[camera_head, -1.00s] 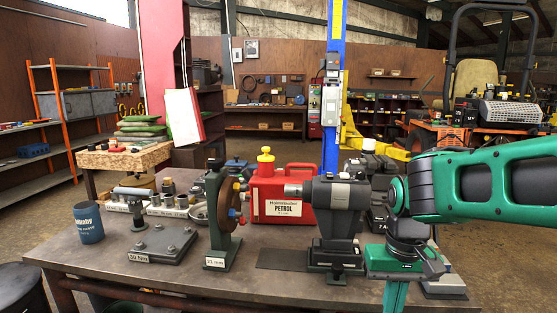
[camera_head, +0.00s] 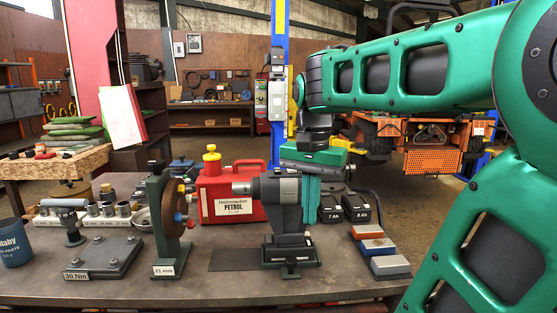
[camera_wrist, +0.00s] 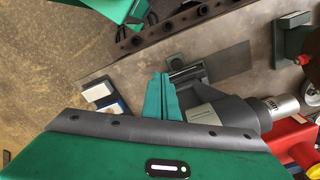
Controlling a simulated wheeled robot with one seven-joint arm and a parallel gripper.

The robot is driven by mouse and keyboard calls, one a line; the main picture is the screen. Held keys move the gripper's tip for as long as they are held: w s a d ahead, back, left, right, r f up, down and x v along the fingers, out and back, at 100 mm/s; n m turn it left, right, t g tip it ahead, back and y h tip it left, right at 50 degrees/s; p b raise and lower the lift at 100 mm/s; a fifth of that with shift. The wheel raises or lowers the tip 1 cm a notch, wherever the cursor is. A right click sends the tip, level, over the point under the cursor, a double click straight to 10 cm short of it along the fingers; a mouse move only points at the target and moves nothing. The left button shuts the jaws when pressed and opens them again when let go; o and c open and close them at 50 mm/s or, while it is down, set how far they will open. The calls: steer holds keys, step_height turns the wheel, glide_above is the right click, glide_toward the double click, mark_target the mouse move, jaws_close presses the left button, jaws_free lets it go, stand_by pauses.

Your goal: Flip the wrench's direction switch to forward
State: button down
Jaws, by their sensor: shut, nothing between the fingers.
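My gripper (camera_head: 310,222) points down just right of the wrench. Its teal fingers (camera_wrist: 159,78) are shut together with nothing between them. They overlap the wrench's edge in both views, and I cannot tell whether they touch it. I cannot make out the direction switch.
A red petrol can (camera_head: 232,192) stands behind the wrench. A 21 mm wheel stand (camera_head: 166,222) is to its left. Batteries marked 7 Ah and 8 Ah (camera_head: 344,206) and coloured blocks (camera_head: 379,249) lie to the right. A dark mat (camera_head: 234,260) lies in front.

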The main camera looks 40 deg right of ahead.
steer(key=w+r+m, duration=0.3)
steer(key=w+r, duration=0.1)
steer(key=r, duration=0.3)
steer(key=w+r+m, duration=0.4)
steer(key=r, duration=0.4)
step_height(320, 180, up, 9)
steer(key=m, duration=0.5)
glide_above(280, 172)
steer(key=shift+f, duration=0.2)
steer(key=shift+f, duration=0.1)
step_height(280, 172, down, 14)
steer(key=shift+r, duration=0.1)
